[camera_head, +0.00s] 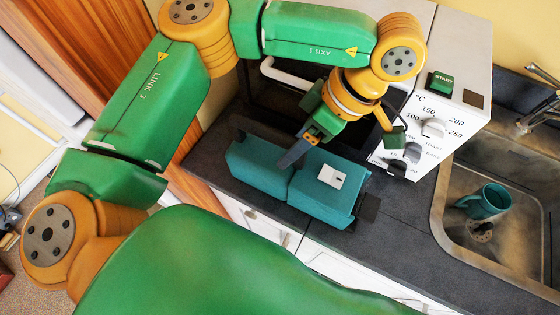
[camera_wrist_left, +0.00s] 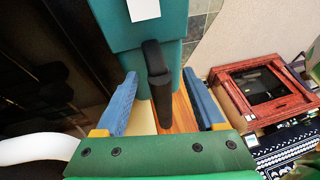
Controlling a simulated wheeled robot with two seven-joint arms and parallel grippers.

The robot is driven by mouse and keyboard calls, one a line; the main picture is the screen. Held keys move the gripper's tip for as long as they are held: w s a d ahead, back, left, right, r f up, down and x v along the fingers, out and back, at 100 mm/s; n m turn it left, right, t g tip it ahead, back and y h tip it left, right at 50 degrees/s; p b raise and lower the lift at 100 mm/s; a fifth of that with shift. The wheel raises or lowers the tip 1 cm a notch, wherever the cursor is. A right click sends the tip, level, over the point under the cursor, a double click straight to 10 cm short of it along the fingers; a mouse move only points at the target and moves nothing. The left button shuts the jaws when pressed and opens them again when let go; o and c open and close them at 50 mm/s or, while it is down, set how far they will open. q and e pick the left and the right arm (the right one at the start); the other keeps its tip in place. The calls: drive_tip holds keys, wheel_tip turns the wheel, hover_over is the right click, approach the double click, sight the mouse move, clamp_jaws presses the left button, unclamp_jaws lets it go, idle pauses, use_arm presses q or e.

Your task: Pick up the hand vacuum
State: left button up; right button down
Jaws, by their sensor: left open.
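The hand vacuum (camera_head: 258,168) is a teal body with a pale label and dark ends. It lies on the dark counter in front of the oven. In the left wrist view its teal body (camera_wrist_left: 185,20) fills the top, with a black handle-like part (camera_wrist_left: 155,60) pointing toward the camera. My left gripper (camera_head: 296,155) is over the vacuum in the head view. In the wrist view its two blue fingers (camera_wrist_left: 160,85) are apart, one on each side of the black part, with gaps showing. Whether a finger touches the teal body I cannot tell. My right gripper is not in view.
The white oven (camera_head: 455,95) with knobs and a green start button stands behind the vacuum. A metal sink (camera_head: 455,255) with a teal mug (camera_head: 487,201) in it is at the right. Bare counter (camera_head: 400,225) lies between vacuum and sink.

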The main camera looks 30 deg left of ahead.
use_arm(q)
drive_tip(key=shift+w, duration=0.1)
clamp_jaws()
idle(1.3)
